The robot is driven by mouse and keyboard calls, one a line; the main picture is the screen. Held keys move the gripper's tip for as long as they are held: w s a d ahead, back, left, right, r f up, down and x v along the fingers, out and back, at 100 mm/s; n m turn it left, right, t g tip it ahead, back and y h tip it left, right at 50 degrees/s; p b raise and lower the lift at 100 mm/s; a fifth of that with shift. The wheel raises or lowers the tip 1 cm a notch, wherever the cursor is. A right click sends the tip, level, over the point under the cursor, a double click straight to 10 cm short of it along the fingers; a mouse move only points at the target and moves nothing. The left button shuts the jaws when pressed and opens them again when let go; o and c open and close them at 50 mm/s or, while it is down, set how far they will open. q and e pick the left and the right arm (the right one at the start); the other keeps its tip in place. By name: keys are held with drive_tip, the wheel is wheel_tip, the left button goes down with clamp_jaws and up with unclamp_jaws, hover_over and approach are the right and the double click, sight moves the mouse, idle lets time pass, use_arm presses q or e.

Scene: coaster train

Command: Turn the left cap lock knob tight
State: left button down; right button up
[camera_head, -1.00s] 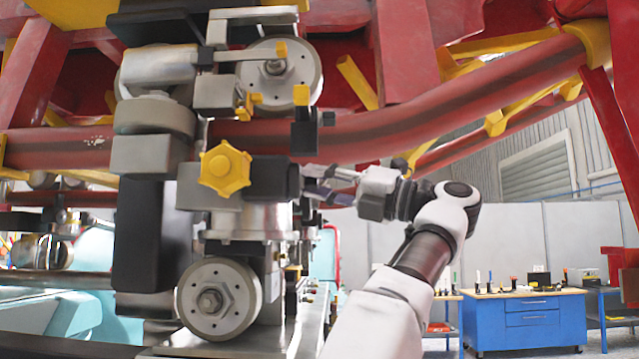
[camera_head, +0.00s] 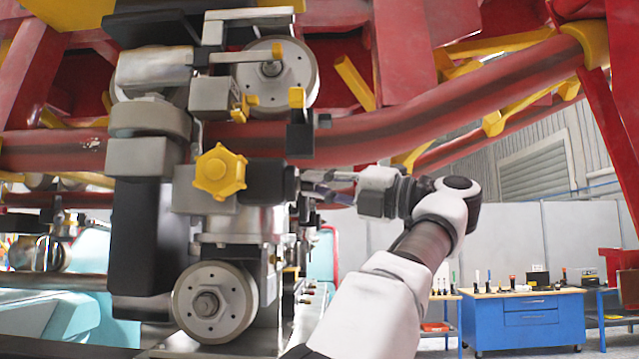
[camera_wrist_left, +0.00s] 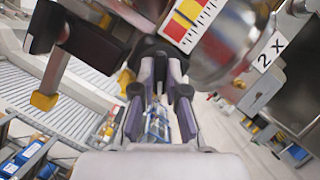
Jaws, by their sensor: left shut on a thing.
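A yellow star-shaped knob (camera_head: 219,172) sits on the front of a grey and black block (camera_head: 264,181) on the wheel assembly. Nothing grips this yellow knob. My left gripper (camera_head: 308,188) comes to the right side of the block, with its fingertips close against it. In the left wrist view my two fingers (camera_wrist_left: 161,62) are close together at a dark part beneath a black block. My left gripper is shut on this dark part, which is mostly hidden by the fingers, so I cannot tell its shape. My right gripper is not in view.
A rounded metal cap (camera_wrist_left: 228,45) and a striped scale label (camera_wrist_left: 192,18) are close beside my fingers. Guide wheels (camera_head: 214,302) and a red track tube (camera_head: 450,95) surround the assembly. A blue workbench (camera_head: 524,318) stands far back right.

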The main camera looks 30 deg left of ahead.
use_arm(q)
drive_tip(key=shift+s+r+m+t+h+p, duration=0.15)
drive_tip(key=shift+m+t+h+p, duration=0.3)
drive_tip(key=shift+m+p, duration=1)
drive_tip(key=shift+w+r+m+t+h+p, duration=0.1)
drive_tip(key=shift+m+t+h+p, duration=0.15)
drive_tip(key=shift+m+h+p, duration=1.15)
drive_tip(key=shift+m+y+b, duration=0.45)
drive_tip(key=shift+m+y, duration=0.2)
drive_tip(key=c, duration=1.2)
unclamp_jaws()
drive_tip(key=shift+s+a+f, duration=0.1)
drive_tip(key=shift+a, duration=0.1)
drive_tip(key=shift+d, duration=0.1)
